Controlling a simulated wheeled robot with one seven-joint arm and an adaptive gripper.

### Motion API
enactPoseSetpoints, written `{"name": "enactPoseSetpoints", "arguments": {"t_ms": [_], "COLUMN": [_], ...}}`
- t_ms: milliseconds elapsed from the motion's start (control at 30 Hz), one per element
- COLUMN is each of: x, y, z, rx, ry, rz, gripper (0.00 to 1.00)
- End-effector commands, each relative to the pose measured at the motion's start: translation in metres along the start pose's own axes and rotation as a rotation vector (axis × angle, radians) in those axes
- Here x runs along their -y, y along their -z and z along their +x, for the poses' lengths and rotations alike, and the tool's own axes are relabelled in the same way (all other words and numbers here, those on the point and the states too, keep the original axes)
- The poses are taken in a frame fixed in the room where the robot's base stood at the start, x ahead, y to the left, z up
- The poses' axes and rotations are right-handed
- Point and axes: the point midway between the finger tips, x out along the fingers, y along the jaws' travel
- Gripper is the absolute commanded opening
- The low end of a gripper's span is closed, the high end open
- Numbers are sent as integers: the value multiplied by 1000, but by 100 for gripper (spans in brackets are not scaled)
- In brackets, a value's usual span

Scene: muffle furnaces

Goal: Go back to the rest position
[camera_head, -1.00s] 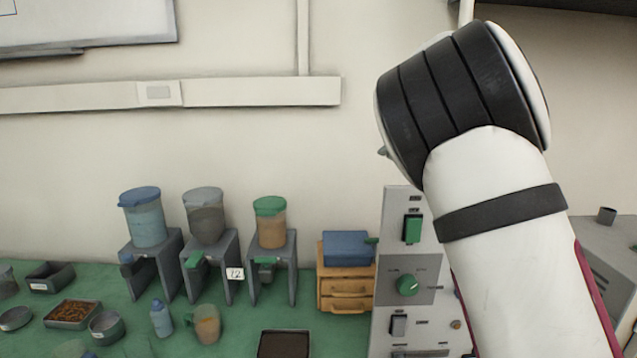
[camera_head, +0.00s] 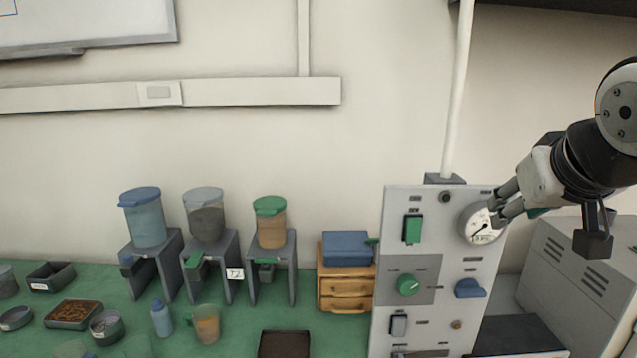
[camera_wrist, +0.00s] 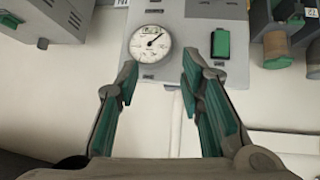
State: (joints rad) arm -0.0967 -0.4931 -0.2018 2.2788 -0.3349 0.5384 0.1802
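My gripper (camera_head: 502,205) is at the right in the head view, in front of the upper right part of a grey control panel (camera_head: 425,205). Its fingers overlap the edge of the round dial gauge (camera_head: 480,225); I cannot tell from there whether they touch it. In the wrist view my gripper (camera_wrist: 160,72) has its green-padded fingers apart with nothing between them. The gauge (camera_wrist: 150,44) and the green rocker switch (camera_wrist: 220,43) show just past the fingertips. The panel also has a green knob (camera_head: 408,285) and a blue knob (camera_head: 469,289).
A grey furnace housing (camera_head: 580,270) stands right of the panel. A white pipe (camera_head: 458,90) rises behind it. To the left, a wooden drawer box (camera_head: 346,290), dispensers (camera_head: 143,218), trays and cups stand on a green bench (camera_head: 240,330).

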Motion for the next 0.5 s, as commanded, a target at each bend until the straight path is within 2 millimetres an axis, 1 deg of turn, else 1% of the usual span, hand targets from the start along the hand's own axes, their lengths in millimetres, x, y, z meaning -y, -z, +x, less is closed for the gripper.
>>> {"name": "enactPoseSetpoints", "arguments": {"t_ms": [33,100,167,200,300,367,400,433,500], "x": [11,26,38,46,63,72,77,78,80], "y": [-25,-58,-84,-100,-137,-158,-167,-166,-168], "z": [-11,-23,-33,-38,-53,-61,-56,-44,-26], "rx": [46,115,166,198,273,315,335,336,342], "ry": [22,54,79,96,133,155,164,162,160], "rz": [2,-4,-11,-16,-32,-42,-46,-46,-47], "gripper": [35,35,35,35,35,35,35,35,35]}}
